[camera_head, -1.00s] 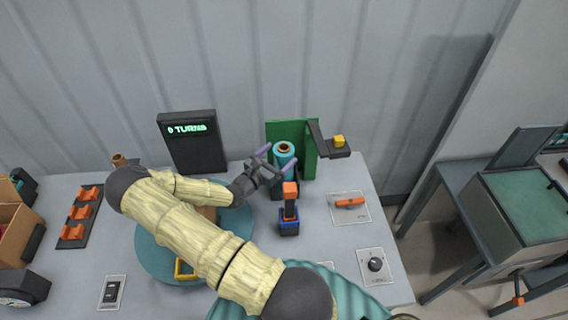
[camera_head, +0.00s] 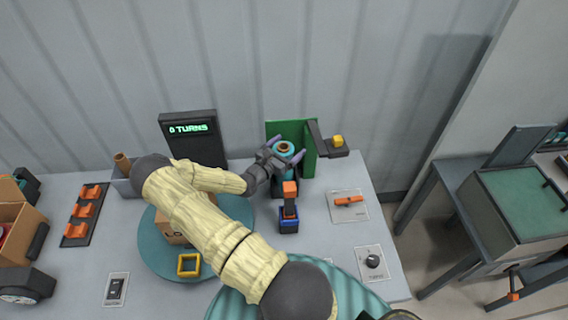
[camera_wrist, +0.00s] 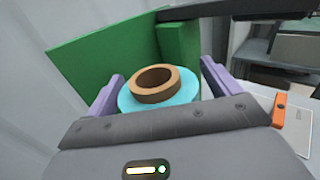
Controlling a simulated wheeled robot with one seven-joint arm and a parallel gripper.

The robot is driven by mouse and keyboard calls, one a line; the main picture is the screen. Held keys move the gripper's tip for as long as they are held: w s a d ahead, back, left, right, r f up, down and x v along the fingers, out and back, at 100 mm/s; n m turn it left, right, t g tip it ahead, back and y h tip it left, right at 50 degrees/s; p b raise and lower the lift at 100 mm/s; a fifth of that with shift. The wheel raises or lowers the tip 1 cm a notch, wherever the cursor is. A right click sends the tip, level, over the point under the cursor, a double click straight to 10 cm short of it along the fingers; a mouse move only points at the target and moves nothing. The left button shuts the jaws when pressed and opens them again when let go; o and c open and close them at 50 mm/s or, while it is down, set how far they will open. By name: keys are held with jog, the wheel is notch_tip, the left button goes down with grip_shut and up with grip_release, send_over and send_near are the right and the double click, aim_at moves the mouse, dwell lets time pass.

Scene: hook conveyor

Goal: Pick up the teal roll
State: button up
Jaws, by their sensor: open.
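The teal roll (camera_head: 284,149) stands upright with a brown core, in front of a green panel (camera_head: 308,165). In the wrist view the teal roll (camera_wrist: 183,98) sits between the two purple fingers of my gripper (camera_wrist: 160,92). The fingers are open, one on each side of the roll. In the head view my gripper (camera_head: 284,158) reaches the roll from the left. I cannot tell whether either finger touches it. The roll's lower part is partly hidden by my gripper.
An orange and blue device (camera_head: 289,215) stands just in front of the roll. A turntable with a box (camera_head: 172,238) lies to the left. A display (camera_head: 190,140) stands behind.

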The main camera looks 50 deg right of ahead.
jog(key=shift+a, duration=0.15)
jog(key=c, duration=0.7)
jog(key=shift+w, duration=0.1)
grip_shut()
jog(key=shift+w+r, duration=0.1)
jog(key=shift+r, duration=0.15)
jog(key=shift+d+r, duration=0.2)
jog(key=shift+r, duration=0.15)
notch_tip(320, 180, up, 17)
jog(key=b, duration=0.4)
jog(key=shift+s, duration=0.2)
jog(key=shift+a, duration=0.1)
